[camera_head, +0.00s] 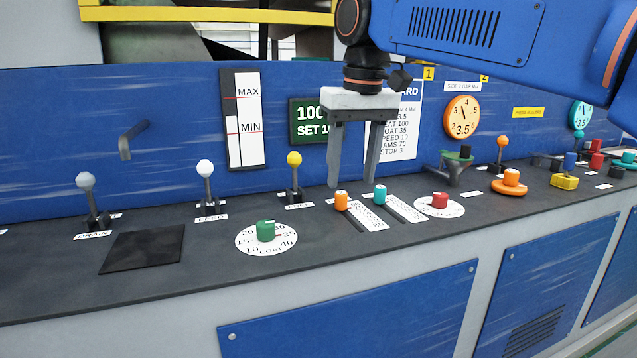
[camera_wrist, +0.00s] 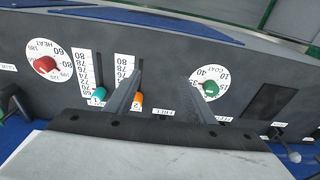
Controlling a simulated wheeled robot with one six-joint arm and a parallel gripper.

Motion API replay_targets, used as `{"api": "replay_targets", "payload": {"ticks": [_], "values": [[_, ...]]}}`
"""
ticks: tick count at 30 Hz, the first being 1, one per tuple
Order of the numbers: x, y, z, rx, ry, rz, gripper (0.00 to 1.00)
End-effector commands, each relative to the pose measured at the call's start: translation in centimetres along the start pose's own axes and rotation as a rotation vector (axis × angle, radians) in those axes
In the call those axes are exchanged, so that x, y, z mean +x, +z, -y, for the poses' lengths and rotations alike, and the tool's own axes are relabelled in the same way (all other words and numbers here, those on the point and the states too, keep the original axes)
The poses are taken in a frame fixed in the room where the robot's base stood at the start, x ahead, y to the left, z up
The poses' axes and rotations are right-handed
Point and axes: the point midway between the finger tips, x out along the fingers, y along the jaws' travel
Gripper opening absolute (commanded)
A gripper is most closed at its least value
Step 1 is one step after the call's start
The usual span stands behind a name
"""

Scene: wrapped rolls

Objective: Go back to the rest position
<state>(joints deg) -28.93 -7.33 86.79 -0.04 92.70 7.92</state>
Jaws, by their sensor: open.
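My gripper (camera_head: 354,184) hangs from the blue arm at the upper right in the head view, fingers pointing down and apart. It holds nothing. The fingertips are above the dark console top, behind the orange slider knob (camera_head: 341,200) and the green COAT dial (camera_head: 265,231). In the wrist view, my gripper (camera_wrist: 168,95) shows two spread fingers. The orange slider knob (camera_wrist: 137,100) lies between them in that picture, and the green dial (camera_wrist: 210,88) is beyond the right finger.
The console (camera_head: 210,262) carries levers with grey (camera_head: 86,180), white (camera_head: 205,168) and yellow (camera_head: 294,159) balls. A teal slider knob (camera_head: 380,194), red dial (camera_head: 440,200) and orange knob (camera_head: 511,178) stand to the right. The blue back panel rises behind. A dark square (camera_head: 143,249) lies front left.

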Motion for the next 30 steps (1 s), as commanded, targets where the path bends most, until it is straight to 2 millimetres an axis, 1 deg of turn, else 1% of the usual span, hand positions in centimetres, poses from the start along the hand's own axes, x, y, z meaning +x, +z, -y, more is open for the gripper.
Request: {"api": "replay_targets", "payload": {"ticks": [1, 6, 11, 15, 20, 24, 27, 30], "values": [[0.7, 1.5, -1.5, 0.022, 0.002, -0.013, 0.49], [3.7, 5.9, -5.5, 0.081, 0.011, -0.059, 0.49], [7.0, 10.5, -8.6, 0.135, 0.024, -0.103, 0.49], [10.3, 14.8, -10.9, 0.183, 0.038, -0.142, 0.49], [14.6, 19.8, -12.8, 0.237, 0.059, -0.186, 0.49], [18.6, 24.1, -14.0, 0.283, 0.08, -0.222, 0.49], [21.3, 26.7, -14.5, 0.309, 0.095, -0.246, 0.49], [23.4, 28.7, -14.7, 0.33, 0.107, -0.262, 0.49]]}}
